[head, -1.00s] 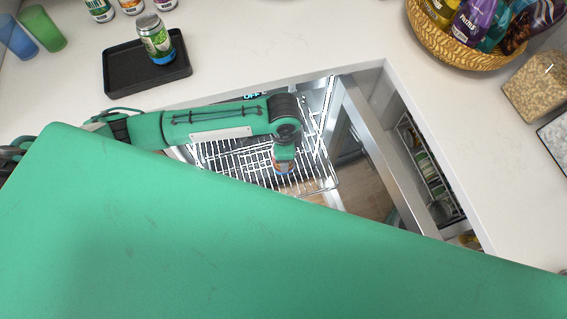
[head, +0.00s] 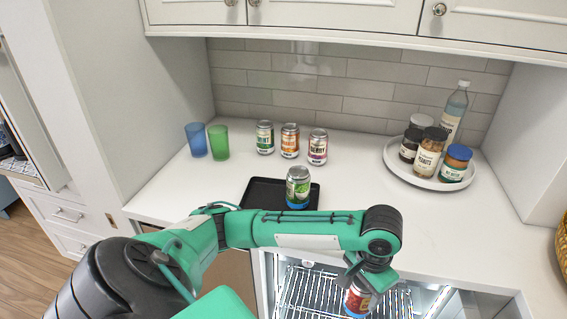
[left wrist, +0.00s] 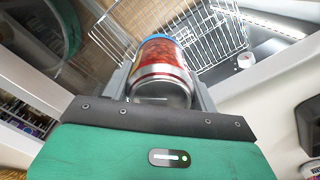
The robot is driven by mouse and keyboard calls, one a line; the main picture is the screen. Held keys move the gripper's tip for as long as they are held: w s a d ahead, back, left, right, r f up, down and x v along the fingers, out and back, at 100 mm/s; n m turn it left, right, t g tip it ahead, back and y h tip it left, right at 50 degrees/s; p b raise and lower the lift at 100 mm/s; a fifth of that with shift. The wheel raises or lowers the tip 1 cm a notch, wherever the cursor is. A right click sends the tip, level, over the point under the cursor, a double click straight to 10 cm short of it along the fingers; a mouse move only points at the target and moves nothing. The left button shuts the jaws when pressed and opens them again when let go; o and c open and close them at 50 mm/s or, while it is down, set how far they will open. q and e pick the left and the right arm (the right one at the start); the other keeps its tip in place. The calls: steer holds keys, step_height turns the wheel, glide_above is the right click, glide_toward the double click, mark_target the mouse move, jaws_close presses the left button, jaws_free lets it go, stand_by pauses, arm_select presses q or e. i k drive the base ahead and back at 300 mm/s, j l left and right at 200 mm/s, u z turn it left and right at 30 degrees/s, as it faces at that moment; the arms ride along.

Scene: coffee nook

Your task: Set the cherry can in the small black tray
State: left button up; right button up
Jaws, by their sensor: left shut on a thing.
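My left gripper (head: 362,282) is shut on a red can (head: 357,301) with a silver top and a blue lower band, held over the wire rack below the counter front. It matches the cherry can by colour, but I cannot read its label. In the left wrist view the can (left wrist: 163,62) sits between the fingers, silver end toward the palm. The small black tray (head: 254,199) lies on the counter, left of and behind the gripper. A green can with a blue base (head: 298,188) stands upright in its right part. The tray's left part is bare. My right gripper is not in view.
Mint-green (head: 264,138), orange (head: 289,141) and purple-red (head: 317,147) cans stand behind the tray. Blue (head: 196,140) and green (head: 218,142) cups stand left. A round white tray (head: 398,172) holds jars and a bottle. The wire rack (head: 300,289) lies below.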

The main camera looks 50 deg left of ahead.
mark_target(264, 201)
steer(key=u, duration=0.85)
